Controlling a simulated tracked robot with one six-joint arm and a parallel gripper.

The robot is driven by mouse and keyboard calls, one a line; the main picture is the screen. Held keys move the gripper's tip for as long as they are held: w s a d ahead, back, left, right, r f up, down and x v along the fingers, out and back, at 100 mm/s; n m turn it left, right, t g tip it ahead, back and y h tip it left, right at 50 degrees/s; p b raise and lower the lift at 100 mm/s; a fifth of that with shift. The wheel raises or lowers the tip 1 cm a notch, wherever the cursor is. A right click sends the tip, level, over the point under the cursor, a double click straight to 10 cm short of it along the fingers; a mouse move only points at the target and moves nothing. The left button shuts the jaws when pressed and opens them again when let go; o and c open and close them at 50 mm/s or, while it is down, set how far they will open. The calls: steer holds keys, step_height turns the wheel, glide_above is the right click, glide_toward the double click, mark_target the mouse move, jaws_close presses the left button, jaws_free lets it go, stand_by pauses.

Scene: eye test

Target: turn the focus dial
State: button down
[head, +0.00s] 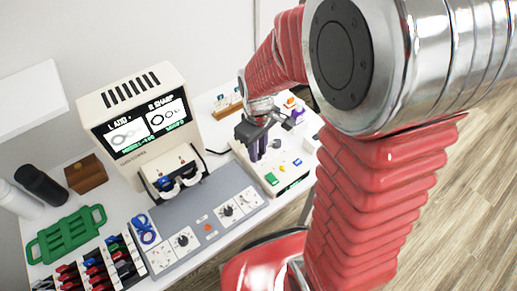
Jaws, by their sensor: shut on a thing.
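My gripper (257,155) reaches down onto the white control box (293,172) at the right of the bench. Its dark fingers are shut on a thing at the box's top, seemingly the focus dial. The fingers hide nearly all of it, so its pointer and setting cannot be read. The display unit (134,96) stands to the left, with two lit screens. Its left screen (127,134) seems to read "L ADD +" and its right screen (168,116) "R SHARP"; both show ring shapes.
A grey panel (207,227) with several dials lies in front of the display unit. A green rack (66,235), a brown box (86,174), a black cylinder (40,185) and a tray of red and dark pieces (94,268) stand left. A red seat (262,263) is below the bench.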

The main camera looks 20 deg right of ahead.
steer(key=shift+w+m, duration=0.1)
steer(key=shift+m, duration=0.5)
stand_by(0.5)
steer(key=m, duration=0.2)
steer(key=shift+m, duration=0.4)
steer(key=m, duration=0.4)
steer(key=shift+m, duration=0.3)
steer(key=c, duration=1.5)
jaws_free()
steer(key=shift+c, duration=0.2)
